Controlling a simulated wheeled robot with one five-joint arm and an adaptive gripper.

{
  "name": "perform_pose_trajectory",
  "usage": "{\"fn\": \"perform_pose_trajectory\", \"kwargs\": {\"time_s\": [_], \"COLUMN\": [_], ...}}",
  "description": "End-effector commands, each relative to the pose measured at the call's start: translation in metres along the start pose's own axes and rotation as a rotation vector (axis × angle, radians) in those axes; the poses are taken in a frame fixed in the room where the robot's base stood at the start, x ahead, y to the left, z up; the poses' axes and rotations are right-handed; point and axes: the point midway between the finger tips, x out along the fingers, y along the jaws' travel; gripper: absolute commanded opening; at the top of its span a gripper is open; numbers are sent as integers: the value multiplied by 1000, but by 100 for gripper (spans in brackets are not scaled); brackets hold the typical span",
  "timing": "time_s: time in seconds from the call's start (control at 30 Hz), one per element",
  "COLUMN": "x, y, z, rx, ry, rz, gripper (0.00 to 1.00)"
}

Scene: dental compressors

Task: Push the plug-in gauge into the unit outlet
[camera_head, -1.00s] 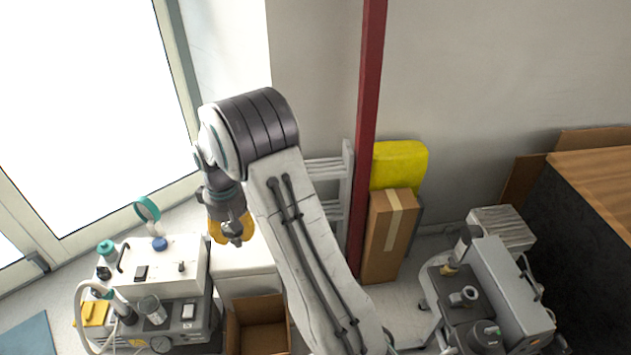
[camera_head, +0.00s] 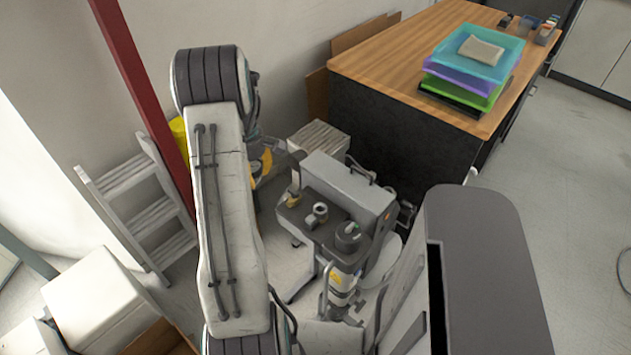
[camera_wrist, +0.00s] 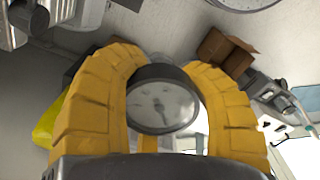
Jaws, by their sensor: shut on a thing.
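My gripper (camera_wrist: 160,66) fills the wrist view, its yellow ribbed fingers closed around a round gauge (camera_wrist: 162,104) with a pale dial and dark rim. The dial faces the wrist camera; the gauge's plug end is hidden. In the head view, my gripper (camera_head: 265,163) shows partly as a yellow patch behind my arm, and the gauge cannot be made out there. A grey compressor unit (camera_head: 350,188) stands to the right of and nearer than the gripper, apart from it. A ring-shaped fitting (camera_head: 320,211) and a dark knob (camera_head: 348,235) sit on its top. I cannot tell which part is the outlet.
A slatted pale box (camera_head: 319,138) stands behind the unit. A wooden-topped desk (camera_head: 400,62) with stacked trays (camera_head: 474,60) is at the back right. A red post (camera_head: 142,80) and a white stepladder (camera_head: 145,208) are at left. Open floor lies right of the desk.

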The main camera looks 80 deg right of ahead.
Motion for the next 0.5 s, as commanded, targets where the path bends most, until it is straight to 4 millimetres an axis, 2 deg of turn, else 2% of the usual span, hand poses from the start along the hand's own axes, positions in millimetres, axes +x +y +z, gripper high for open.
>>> {"fn": "perform_pose_trajectory", "kwargs": {"time_s": [0.03,0.2,0.3,0.5], "x": [4,9,12,14], "y": [4,8,6,1], "z": [27,95,126,163], "rx": [4,-20,-32,-50], "ry": [0,0,0,0], "rz": [0,0,0,0], "gripper": [0,0,0,0]}}
